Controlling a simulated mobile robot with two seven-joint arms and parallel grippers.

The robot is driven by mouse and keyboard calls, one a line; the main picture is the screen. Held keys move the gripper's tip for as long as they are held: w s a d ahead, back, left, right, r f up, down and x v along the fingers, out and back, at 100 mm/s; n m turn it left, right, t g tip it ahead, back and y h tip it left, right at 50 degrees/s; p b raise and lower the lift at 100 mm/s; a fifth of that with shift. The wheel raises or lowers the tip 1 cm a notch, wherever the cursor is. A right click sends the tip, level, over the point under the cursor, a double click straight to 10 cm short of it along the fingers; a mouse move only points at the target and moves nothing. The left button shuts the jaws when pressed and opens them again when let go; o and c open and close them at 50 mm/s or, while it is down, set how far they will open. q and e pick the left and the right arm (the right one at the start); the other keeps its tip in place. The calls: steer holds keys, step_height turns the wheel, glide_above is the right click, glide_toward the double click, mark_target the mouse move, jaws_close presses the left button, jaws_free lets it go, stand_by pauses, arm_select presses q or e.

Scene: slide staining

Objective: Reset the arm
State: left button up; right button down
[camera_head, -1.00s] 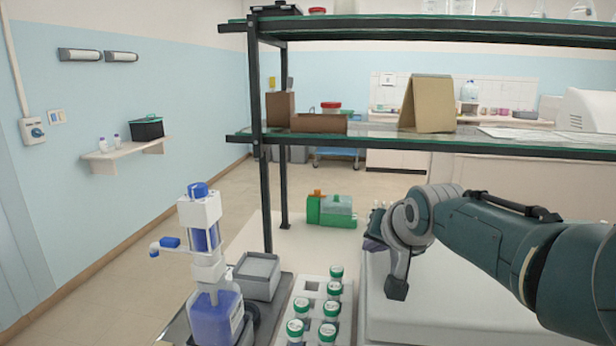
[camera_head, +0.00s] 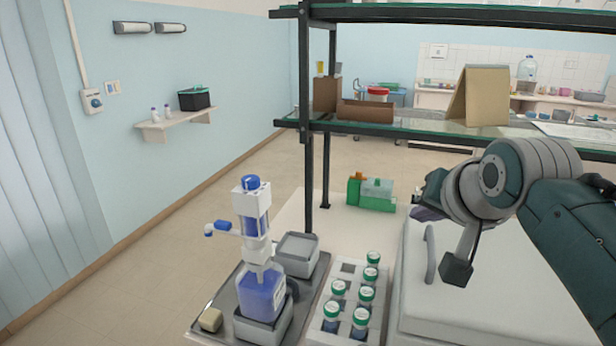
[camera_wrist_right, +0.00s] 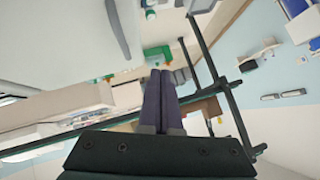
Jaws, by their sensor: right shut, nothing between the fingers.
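My right arm (camera_head: 500,185) comes in from the right in the head view, bent above the white box-like machine. In the right wrist view my right gripper (camera_wrist_right: 167,75) has its two dark fingers side by side, shut with nothing between them. In the head view its fingers are mostly hidden behind the wrist; a dark part (camera_head: 428,205) shows at the left of the wrist. My left gripper is not in either view.
A blue-filled dispenser bottle (camera_head: 262,290) stands on a grey tray (camera_head: 215,310). A white rack (camera_head: 318,318) holds several green-capped vials. A white machine (camera_head: 520,290) is under the right arm. A two-level shelf (camera_head: 306,150) rises behind; a green container (camera_head: 375,203) sits on the table.

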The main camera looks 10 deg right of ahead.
steer(key=s+a+f+n+g+y, duration=0.1)
steer(key=s+a+n+g, duration=0.15)
steer(key=s, duration=0.75)
steer(key=s+a+f+n+g, duration=0.1)
steer(key=s+a+f+n, duration=0.2)
steer(key=s, duration=0.7)
steer(key=s+a+n+g+y, duration=0.1)
steer(key=s+a+n+g, duration=0.2)
steer(key=s, duration=0.7)
step_height(320, 180, up, 20)
steer(key=n+p, duration=0.1)
steer(key=p, duration=1.9)
steer(key=shift+s, duration=0.35)
steer(key=shift+f+n+t, duration=0.1)
steer(key=shift+n+t, duration=0.15)
steer(key=shift+d, duration=0.1)
